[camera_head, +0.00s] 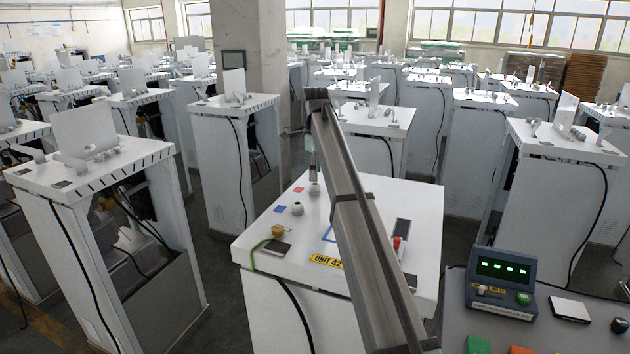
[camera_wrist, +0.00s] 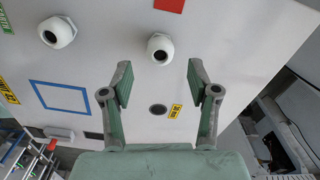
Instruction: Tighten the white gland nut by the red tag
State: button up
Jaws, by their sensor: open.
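The white gland nut by the red tag (camera_wrist: 160,47) shows in the wrist view with its dark opening facing up. The red tag (camera_wrist: 169,5) is just beyond it, cut by the top edge. In the head view the nut (camera_head: 314,188) stands beside the red tag (camera_head: 297,189) on the white cabinet top (camera_head: 260,228). My gripper (camera_wrist: 158,72) is open and empty; its green fingers are apart, with the nut in line with the gap and no visible contact. In the head view my gripper (camera_head: 313,170) hangs over the nut, partly hidden by my arm.
A second white nut (camera_wrist: 58,31) lies left in the wrist view; it also shows near a blue tag (camera_head: 280,208). A brass fitting (camera_head: 278,231) with a green-yellow cable is nearer. A red button (camera_head: 397,242) and a control box (camera_head: 503,280) are at right.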

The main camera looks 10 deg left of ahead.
aim_at(315, 184)
notch_tip(315, 184, up, 8)
jog(key=shift+f, duration=0.1)
dwell(0.4)
